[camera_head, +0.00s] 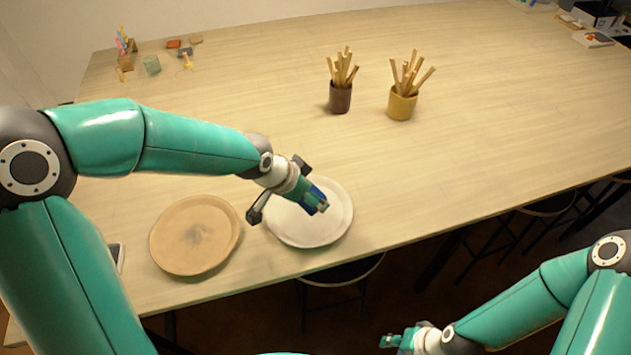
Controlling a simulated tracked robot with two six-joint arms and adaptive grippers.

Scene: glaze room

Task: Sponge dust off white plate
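The white plate (337,222) lies on the table near its front edge. My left gripper (318,204) points down over this plate and covers part of it. Something blue (319,190) shows at its fingertips; I cannot tell whether it is a sponge held there, or whether the fingers touch the plate. Dust on the plate is not clear. My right gripper (391,341) is low at the bottom, in front of the table and away from the plate. Its finger opening is too small to judge.
A tan plate (178,250) with a dark centre smudge lies left of the white plate. A brown cup (340,98) and a yellow cup (401,106) of sticks stand behind. Small items, including an orange-red block (174,44), lie back left.

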